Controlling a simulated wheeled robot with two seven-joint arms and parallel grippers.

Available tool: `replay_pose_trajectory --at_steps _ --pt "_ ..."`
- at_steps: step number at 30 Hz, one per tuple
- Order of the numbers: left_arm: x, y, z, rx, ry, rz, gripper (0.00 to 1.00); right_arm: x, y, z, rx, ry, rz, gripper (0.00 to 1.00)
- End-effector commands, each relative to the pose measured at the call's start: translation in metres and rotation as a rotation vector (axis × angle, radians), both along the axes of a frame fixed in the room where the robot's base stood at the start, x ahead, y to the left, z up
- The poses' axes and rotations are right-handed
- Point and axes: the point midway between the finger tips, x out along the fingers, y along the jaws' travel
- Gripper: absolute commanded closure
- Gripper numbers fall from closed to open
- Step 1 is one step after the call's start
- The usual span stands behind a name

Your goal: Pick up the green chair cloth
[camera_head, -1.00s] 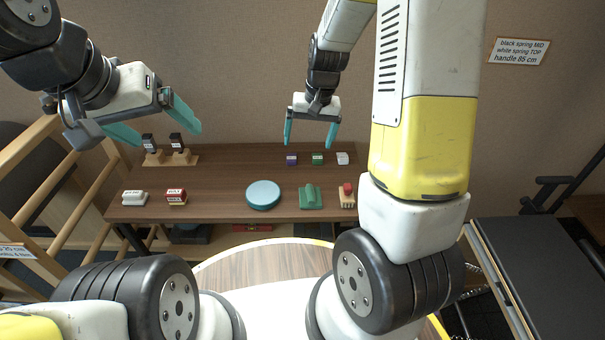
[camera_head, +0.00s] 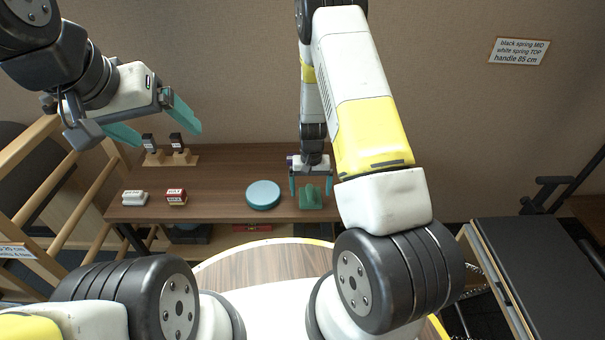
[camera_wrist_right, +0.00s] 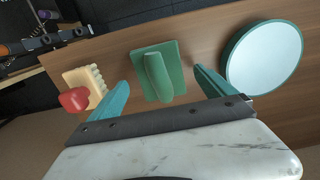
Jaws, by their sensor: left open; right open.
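The green chair cloth (camera_head: 311,198) lies on the brown wooden table, near its front edge. In the right wrist view the cloth (camera_wrist_right: 158,74) is a flat green square with a raised rounded ridge along its middle. My right gripper (camera_head: 311,190) is open above the cloth. In the right wrist view its teal fingers (camera_wrist_right: 163,88) are spread to either side, with the cloth between and just beyond them, not gripped. My left gripper (camera_head: 165,122) is open and empty, held high at the left of the table.
A round teal-rimmed disc (camera_head: 263,194) lies left of the cloth. A pale brush with a red knob (camera_wrist_right: 82,87) lies on its other side. Red (camera_head: 176,197) and white (camera_head: 134,198) blocks sit at the table's left. A wooden stand with dark blocks (camera_head: 171,158) is behind them.

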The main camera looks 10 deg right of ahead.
Motion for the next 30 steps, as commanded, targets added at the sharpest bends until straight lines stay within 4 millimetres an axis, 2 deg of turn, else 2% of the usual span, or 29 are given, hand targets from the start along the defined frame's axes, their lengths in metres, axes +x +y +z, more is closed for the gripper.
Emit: replay_pose_trajectory --at_steps 4,11,21,30 --pt "0.0000 0.0000 0.0000 0.000 0.000 0.000 0.13 0.0000 -0.0006 -0.0146 0.000 0.000 -0.002 0.06" --pt "0.0000 0.0000 0.0000 0.000 0.000 0.000 0.13 0.0003 -0.0005 -0.0157 0.000 -0.001 -0.002 0.06" --pt "0.0000 0.0000 0.0000 0.000 0.000 0.000 0.13 0.0002 -0.0003 -0.0154 0.000 -0.001 -0.001 0.71" --pt "0.0000 0.0000 0.0000 0.000 0.000 0.000 0.13 0.0005 -0.0003 -0.0135 0.000 -0.002 -0.001 0.72"
